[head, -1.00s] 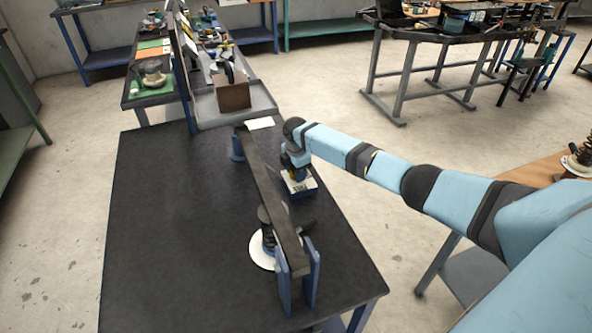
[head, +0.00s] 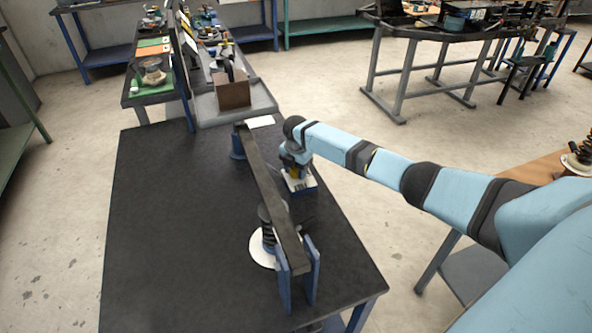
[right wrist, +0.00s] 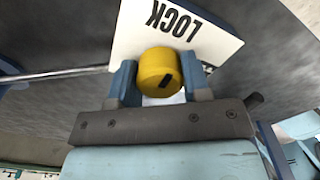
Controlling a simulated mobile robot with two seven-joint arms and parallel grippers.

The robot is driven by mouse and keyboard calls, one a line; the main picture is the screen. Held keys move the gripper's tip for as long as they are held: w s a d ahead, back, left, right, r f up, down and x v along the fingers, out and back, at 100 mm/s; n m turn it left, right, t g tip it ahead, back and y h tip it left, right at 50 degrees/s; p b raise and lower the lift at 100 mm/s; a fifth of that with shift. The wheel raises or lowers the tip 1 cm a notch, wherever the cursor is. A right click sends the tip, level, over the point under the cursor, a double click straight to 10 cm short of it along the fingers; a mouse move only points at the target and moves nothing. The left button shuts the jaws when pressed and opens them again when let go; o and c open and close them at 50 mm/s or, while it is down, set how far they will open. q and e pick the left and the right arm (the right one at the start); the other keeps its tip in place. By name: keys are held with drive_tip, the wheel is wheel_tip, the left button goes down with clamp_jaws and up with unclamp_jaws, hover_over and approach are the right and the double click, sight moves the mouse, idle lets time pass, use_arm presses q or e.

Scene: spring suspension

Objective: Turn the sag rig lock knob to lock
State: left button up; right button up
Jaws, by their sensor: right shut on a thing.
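The yellow lock knob (right wrist: 158,70) fills the gap between the two blue-grey fingers of my right gripper (right wrist: 160,78) in the right wrist view. The gripper is shut on it. A black mark shows on the knob's face, pointing to the lower right there. A white plate (right wrist: 175,35) behind the knob reads LOCK; other lettering is mostly hidden by a finger. In the head view my right gripper (head: 294,172) reaches down to the small blue box with a white top (head: 303,185), beside the sag rig's long dark beam (head: 268,190). My left gripper is not in view.
A dark spring (head: 267,232) stands on a white disc (head: 260,250) under the beam, near blue uprights (head: 312,270). The black tabletop (head: 170,220) left of the rig is clear. A grey tray (head: 205,110) with a brown box (head: 233,93) lies beyond the far edge.

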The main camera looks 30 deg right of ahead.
drive_tip(key=o, duration=0.9)
wheel_tip(320, 180, up, 14)
drive_tip(key=shift+f, duration=0.1)
idle(0.5)
